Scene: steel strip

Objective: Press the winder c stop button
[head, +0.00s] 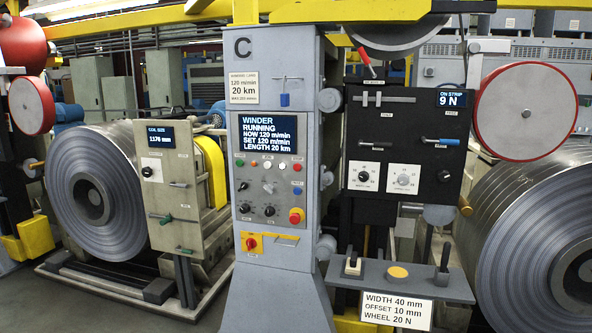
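The winder C column (272,52) stands grey and upright in the middle of the head view, with a large letter C near its top. Its screen (268,134) reads WINDER RUNNING, NOW 120 m/min, SET 120 m/min, LENGTH 20 km. Below it are a green button (239,162), a small red button (297,167) at the right, and a blue button (298,191). The button labels are too small to read, so I cannot tell which one is marked stop. Neither gripper shows.
A yellow plate with a red rotary switch (251,243) sits below the panel. A black panel (408,145) stands right of the column, above a grey shelf (450,284) with two levers. Steel coils (95,190) flank both sides. Space directly before the column's panel looks clear.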

